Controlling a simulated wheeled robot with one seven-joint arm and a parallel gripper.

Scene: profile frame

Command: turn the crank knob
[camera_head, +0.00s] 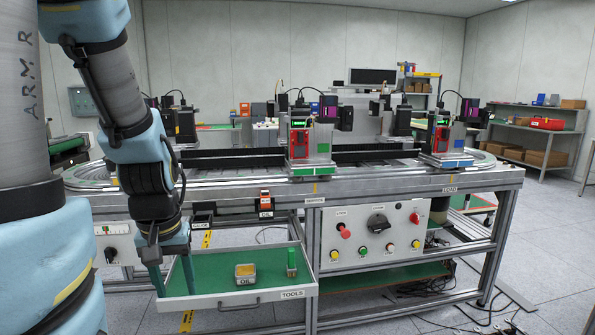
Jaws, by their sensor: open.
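A white control panel (362,256) is fixed to the front of the conveyor frame, right of centre. On it is a dark round knob (378,222) that looks like a crank; its handle is too small to make out. A red-tipped handle (344,231) sticks out to its left, and a smaller red knob (414,217) sits to its right. My gripper (175,286) hangs at the left, pointing down, with its fingers apart and nothing seen between them. It is well away from the panel, over or in front of the left part of the tool drawer.
The open green-lined drawer marked TOOLS (225,306) juts out below the conveyor, holding an oil tin (245,274) and a green item (292,262). Several coloured push buttons (389,247) line the panel's lower part. Open floor (540,235) lies to the right.

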